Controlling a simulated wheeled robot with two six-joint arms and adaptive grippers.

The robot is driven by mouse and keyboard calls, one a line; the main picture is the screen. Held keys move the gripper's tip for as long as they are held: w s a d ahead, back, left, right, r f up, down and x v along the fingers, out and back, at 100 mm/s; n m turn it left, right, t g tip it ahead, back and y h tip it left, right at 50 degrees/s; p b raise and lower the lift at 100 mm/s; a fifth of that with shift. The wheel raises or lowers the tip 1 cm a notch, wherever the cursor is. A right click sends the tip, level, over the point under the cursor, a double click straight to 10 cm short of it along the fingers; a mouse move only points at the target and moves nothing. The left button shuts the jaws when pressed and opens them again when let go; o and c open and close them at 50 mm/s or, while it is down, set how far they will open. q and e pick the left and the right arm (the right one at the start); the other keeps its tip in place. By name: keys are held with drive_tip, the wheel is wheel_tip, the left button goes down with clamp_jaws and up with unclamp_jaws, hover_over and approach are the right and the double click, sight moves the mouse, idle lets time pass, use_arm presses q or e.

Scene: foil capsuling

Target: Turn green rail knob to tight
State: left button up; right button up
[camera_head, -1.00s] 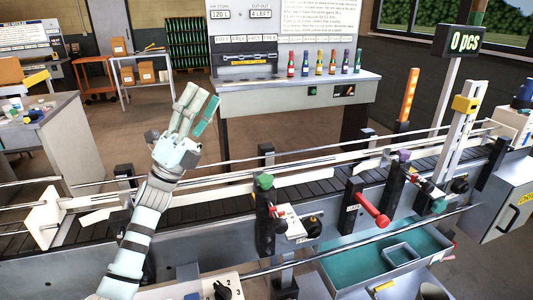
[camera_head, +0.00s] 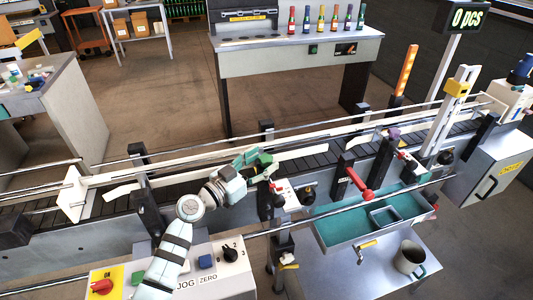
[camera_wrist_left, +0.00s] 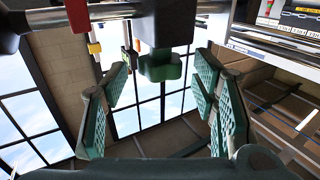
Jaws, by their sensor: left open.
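The green rail knob (camera_head: 265,159) sits on top of a black post at the near side of the conveyor. In the left wrist view the green knob (camera_wrist_left: 160,66) hangs below a dark block, ahead of my fingers and roughly centred between them. My left gripper (camera_head: 256,168) is at the knob in the head view, partly overlapping it. In the left wrist view the green-padded fingers of my left gripper (camera_wrist_left: 160,90) are spread apart, with a visible gap on each side of the knob. My right gripper is not in view.
The conveyor (camera_head: 330,166) with its metal rails runs across the view. A red handle (camera_head: 358,184) and a teal tray (camera_head: 335,229) are to the right of the knob. A control panel with a black dial (camera_head: 231,255) is in front. A mug (camera_head: 410,259) stands at lower right.

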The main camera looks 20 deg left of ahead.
use_arm(q)
drive_tip(key=shift+x, duration=1.25)
drive_tip(key=shift+c, duration=0.6)
drive_tip(key=c, duration=1.1)
drive_tip(key=shift+o, duration=0.2)
drive_tip(key=m+g+h+b, duration=0.1)
drive_tip(key=b, duration=0.4)
drive_tip(key=f+m+g+h+b, duration=0.1)
drive_tip(key=h+b, duration=0.1)
drive_tip(key=b, duration=0.2)
drive_tip(key=shift+a+f+m+b, duration=0.1)
drive_tip(key=shift+f+m+b, duration=0.05)
drive_tip(key=shift+m+b, duration=0.2)
drive_tip(key=m+g+h+b, duration=0.1)
drive_tip(key=b, duration=0.3)
drive_tip(key=m+g+h+b, duration=0.1)
drive_tip(key=g+b, duration=0.1)
drive_tip(key=b, duration=0.2)
drive_tip(key=m+g+h+b, duration=0.2)
drive_tip(key=b, duration=0.2)
drive_tip(key=shift+r, duration=0.3)
drive_tip(key=shift+r+m+g+h+b, duration=0.2)
drive_tip(key=shift+m+g+h+b, duration=0.25)
drive_tip(key=shift+g+b, duration=0.35)
drive_tip(key=shift+s, duration=0.1)
